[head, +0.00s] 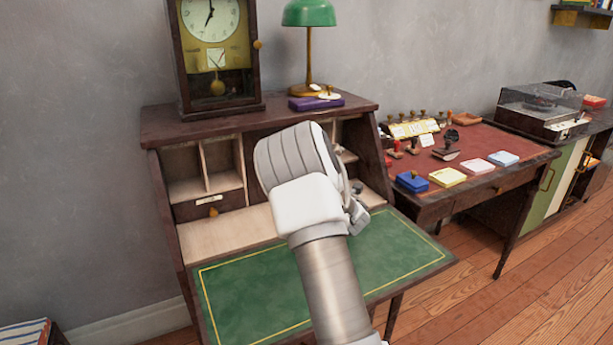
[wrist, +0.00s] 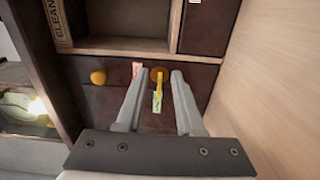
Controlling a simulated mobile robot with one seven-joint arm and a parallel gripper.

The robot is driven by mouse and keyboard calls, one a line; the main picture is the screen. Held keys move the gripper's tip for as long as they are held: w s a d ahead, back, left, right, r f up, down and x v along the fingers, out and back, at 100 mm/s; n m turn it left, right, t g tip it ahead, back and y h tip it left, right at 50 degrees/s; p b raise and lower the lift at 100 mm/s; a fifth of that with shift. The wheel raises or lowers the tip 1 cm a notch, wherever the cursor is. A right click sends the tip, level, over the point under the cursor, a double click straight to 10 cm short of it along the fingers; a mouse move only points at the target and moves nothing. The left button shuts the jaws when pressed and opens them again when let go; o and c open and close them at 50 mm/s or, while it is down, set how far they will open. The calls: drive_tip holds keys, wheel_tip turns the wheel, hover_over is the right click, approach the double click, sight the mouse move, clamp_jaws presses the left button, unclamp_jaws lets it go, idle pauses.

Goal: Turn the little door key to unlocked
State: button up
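In the wrist view, a small dark door (wrist: 190,122) or drawer front sits under an open compartment. A round brass piece with a yellow key (wrist: 158,80) and a hanging yellow tag is on its upper part. My gripper (wrist: 158,76) is open, its two pale fingers on either side of the key with gaps showing; I cannot tell whether either touches it. An orange-brass knob (wrist: 98,76) is to the left. A small pinkish label (wrist: 136,69) is by the left fingertip. In the head view my arm hides the fingers and the key.
The writing desk (head: 160,130) has a lowered green leaf (head: 245,290) and pigeonholes. A clock (head: 215,60), a green lamp (head: 309,14) and a purple box (head: 316,103) stand on top. A pale wood panel (wrist: 275,80) is close on the right in the wrist view.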

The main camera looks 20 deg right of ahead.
drive_tip(key=s+p, duration=0.1)
drive_tip(key=s, duration=1)
drive_tip(key=s+p, duration=0.1)
drive_tip(key=s, duration=0.5)
drive_tip(key=shift+s+d+p, duration=0.2)
drive_tip(key=shift+d+p, duration=0.1)
drive_tip(key=shift+p, duration=0.05)
